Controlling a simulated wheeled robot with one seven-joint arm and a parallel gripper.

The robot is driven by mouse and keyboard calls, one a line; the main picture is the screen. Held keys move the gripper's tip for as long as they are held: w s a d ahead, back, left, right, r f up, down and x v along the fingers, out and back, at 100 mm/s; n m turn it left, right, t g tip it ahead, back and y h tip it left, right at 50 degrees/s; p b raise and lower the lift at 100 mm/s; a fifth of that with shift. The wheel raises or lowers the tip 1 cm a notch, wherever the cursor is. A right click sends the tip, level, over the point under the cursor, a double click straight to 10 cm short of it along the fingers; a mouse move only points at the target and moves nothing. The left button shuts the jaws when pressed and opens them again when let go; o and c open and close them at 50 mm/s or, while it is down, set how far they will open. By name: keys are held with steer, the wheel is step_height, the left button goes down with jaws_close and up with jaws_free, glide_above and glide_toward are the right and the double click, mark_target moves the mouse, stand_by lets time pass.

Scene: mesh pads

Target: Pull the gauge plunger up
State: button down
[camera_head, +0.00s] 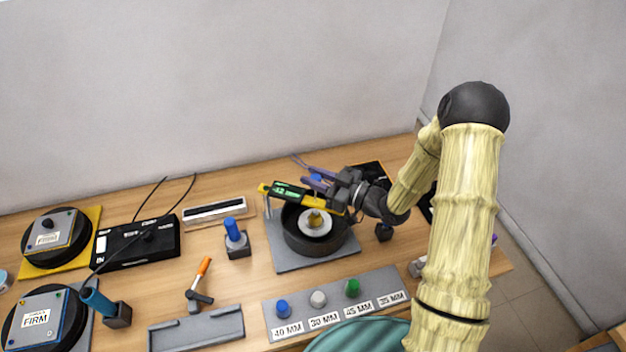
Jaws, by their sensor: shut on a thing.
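The gauge (288,191) is a dark and yellow bar with a lit green display, above a round black pot (304,243) on a grey plate. A small blue knob (316,178), seemingly the top of the gauge plunger, shows at the gauge's far side. My gripper (315,177) reaches in from the right and is shut on this knob, its fingers partly covering it. The plunger's lower part is hidden behind the gauge. Inside the pot is a pale disc with a yellow centre (315,219).
A grey strip (390,284) with blue, white and green knobs and millimetre labels lies in front. A blue-handled tool (233,231) stands left of the pot. An orange-handled tool (204,266), black box (135,245) and round pads marked FIRM (36,318) are further left.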

steer(key=shift+w+r, duration=0.1)
steer(key=shift+r, duration=0.1)
steer(key=c, duration=1.4)
jaws_free()
steer(key=shift+o, duration=1.2)
steer(key=shift+d+r, duration=0.1)
steer(key=shift+d, duration=0.05)
steer(key=b+v, duration=0.5)
steer(key=v, duration=1.2)
steer(key=shift+f, duration=0.25)
